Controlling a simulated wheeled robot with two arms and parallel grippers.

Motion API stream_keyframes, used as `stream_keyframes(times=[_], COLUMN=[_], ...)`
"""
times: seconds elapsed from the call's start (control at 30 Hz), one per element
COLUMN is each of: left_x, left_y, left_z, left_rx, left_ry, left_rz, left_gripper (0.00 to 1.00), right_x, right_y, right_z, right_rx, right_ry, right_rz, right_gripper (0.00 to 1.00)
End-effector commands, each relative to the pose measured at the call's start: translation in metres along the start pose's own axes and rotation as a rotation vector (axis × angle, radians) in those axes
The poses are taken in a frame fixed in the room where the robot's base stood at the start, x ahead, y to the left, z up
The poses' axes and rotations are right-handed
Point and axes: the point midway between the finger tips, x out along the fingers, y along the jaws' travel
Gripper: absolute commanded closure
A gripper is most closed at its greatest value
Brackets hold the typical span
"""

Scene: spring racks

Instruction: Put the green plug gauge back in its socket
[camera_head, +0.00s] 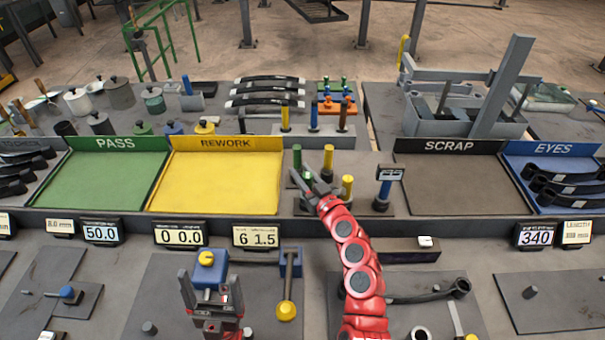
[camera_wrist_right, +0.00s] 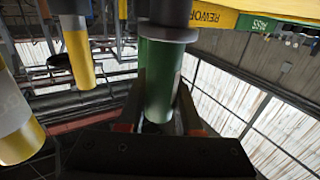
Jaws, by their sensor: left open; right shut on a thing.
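The green plug gauge (camera_head: 297,158) stands roughly upright at the left of the grey gauge stand (camera_head: 378,166). My right gripper (camera_head: 304,180) is shut on its green body, which also shows between the fingers in the right wrist view (camera_wrist_right: 160,78). A grey collar and a dark section adjoin the green part there. The gauge's lower end is hidden in the head view, so I cannot tell how it sits relative to its socket. My left gripper (camera_head: 210,299) is open at the front, with a blue block with a yellow knob (camera_head: 209,264) just beyond it.
Yellow-topped gauges (camera_head: 347,186) stand just right of the green one, close to my right gripper. A blue gauge (camera_head: 384,190) with a small display is further right. The yellow REWORK tray (camera_head: 220,185) lies left and the SCRAP tray (camera_head: 450,185) right; both are empty.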

Motion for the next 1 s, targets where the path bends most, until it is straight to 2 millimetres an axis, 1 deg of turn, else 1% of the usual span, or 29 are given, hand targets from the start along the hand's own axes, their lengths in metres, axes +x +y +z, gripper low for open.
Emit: stream_keyframes(times=[0.7,0.97,1.0], left_x=[-0.019,-0.025,-0.025], left_y=[0.001,0.001,0.001], left_z=[0.004,0.006,0.006], left_rx=[0.0,-0.001,-0.002], left_ry=[-0.009,-0.022,-0.023], left_rz=[-0.001,-0.003,-0.003], left_gripper=[0.1,0.1,0.1], right_x=[0.0,0.0,0.0], right_y=[0.0,0.0,0.0], right_z=[0.015,0.018,0.018], right_rx=[0.0,0.001,0.001], right_ry=[0.001,0.0,0.0], right_rz=[0.0,-0.001,-0.001], right_gripper=[1.0,1.0,0.59])
